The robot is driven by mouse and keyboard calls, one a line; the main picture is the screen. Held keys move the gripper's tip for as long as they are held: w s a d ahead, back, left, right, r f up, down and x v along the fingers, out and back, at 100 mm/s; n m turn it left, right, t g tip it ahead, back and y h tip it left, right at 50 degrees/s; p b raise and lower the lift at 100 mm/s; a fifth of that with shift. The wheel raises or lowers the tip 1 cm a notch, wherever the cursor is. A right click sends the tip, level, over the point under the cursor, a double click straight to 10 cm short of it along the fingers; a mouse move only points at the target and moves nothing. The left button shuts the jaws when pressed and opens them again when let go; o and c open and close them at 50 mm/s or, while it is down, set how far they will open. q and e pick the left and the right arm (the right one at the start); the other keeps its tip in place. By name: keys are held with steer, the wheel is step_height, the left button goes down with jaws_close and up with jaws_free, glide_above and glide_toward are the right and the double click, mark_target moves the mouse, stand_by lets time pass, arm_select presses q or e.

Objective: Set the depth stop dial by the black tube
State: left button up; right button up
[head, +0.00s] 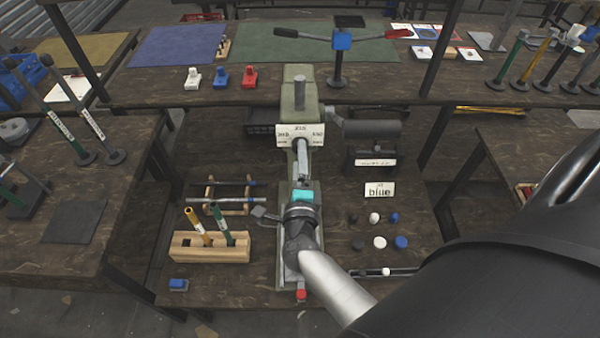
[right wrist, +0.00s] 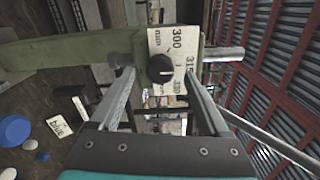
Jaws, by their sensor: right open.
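The depth stop dial is a black round knob (right wrist: 159,71) on a white plate (right wrist: 174,45) marked 300, 315 and 330. The plate (head: 300,133) also shows in the head view, on the front of a green press (head: 300,93). My right gripper (head: 301,152) is open at the plate. In the right wrist view its fingers stand apart, one on each side of the knob; I cannot tell whether they touch it. The knob's pointer is too small to read. Dark tubes (head: 222,183) lie across a small wooden rack left of the press. My left gripper is not in view.
A wooden block (head: 209,247) with yellow and green handled tools stands left of the press. A "blue" card (head: 379,190) and several black, white and blue caps (head: 379,242) lie to the right. A dark cylindrical unit (head: 372,130) stands behind them.

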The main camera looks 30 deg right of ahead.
steer(key=b+v, duration=0.1)
steer(key=v, duration=1.1)
steer(key=shift+s+a, duration=0.2)
steer(key=shift+s, duration=0.05)
steer(key=shift+f, duration=0.1)
steer(key=s+a+f+n+g+y+b, duration=0.2)
steer(key=a+f+n+y, duration=0.15)
steer(key=f+n, duration=0.45)
steer(key=s+a+f+n+g+y+b, duration=0.1)
steer(key=s+a+f+n+y+b, duration=0.25)
steer(key=f, duration=0.95)
steer(key=s+a+f+n+g+y+b, duration=0.15)
steer(key=f+n+y, duration=0.25)
steer(key=f+n, duration=0.45)
steer(key=s+d+f+n+g+h+b, duration=0.1)
steer(key=s+d+f+n+g, duration=0.3)
steer(key=s+f, duration=0.5)
steer(key=s+d+f+n+g+b, duration=0.3)
steer(key=s+f+g, duration=0.3)
steer(key=s+f, duration=0.4)
steer(key=shift+s+d+f+n+h, duration=0.4)
steer(key=shift+s+d+n, duration=0.25)
steer(key=shift+s+n, duration=0.15)
